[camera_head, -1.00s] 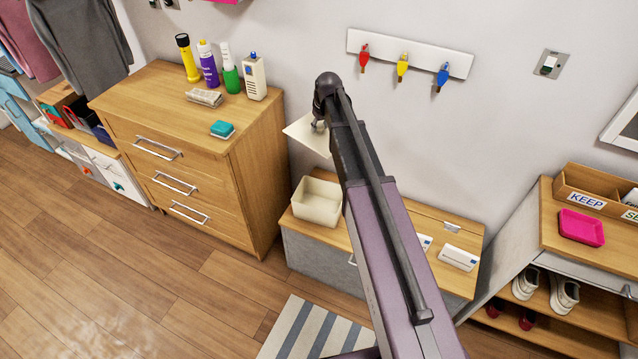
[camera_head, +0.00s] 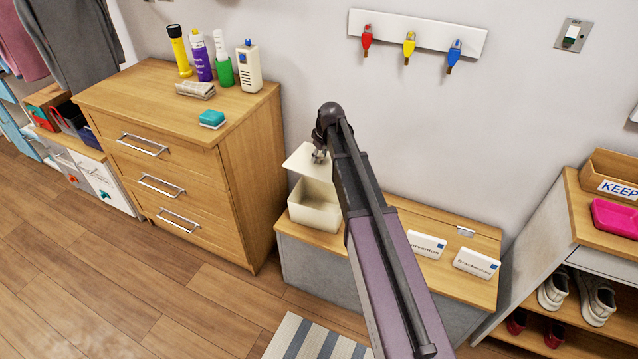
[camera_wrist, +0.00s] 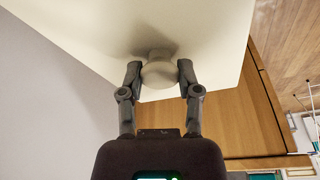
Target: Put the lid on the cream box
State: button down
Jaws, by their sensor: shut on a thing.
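The cream box (camera_head: 313,216) stands open at the top on the left end of the low wooden-topped bench. The lid (camera_head: 302,160) is a flat cream panel, held above the back left part of the box and apart from it as far as I can see. My gripper (camera_head: 319,156) is shut on the lid's round knob. In the wrist view the gripper (camera_wrist: 160,75) has a finger on each side of the pale knob (camera_wrist: 159,70), and the lid (camera_wrist: 90,30) fills the upper left. My arm hides the area right of the box.
The bench (camera_head: 405,285) also carries two white cards (camera_head: 427,245) to the right. A taller wooden drawer chest (camera_head: 250,150) stands close on the left, with bottles and a teal sponge (camera_head: 212,119) on top. A key rack (camera_head: 415,38) hangs on the wall behind.

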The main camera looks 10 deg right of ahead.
jog(key=shift+n, duration=0.6)
notch_tip(320, 180, down, 8)
jog(key=b, duration=0.6)
jog(key=shift+r, duration=0.1)
jog(key=shift+b, duration=0.3)
notch_tip(320, 180, down, 6)
jog(key=b, duration=0.6)
jog(key=shift+n, duration=0.4)
dwell(0.5)
jog(key=shift+f+b, duration=0.3)
dwell(0.9)
jog(key=shift+c, duration=1.1)
grip_release()
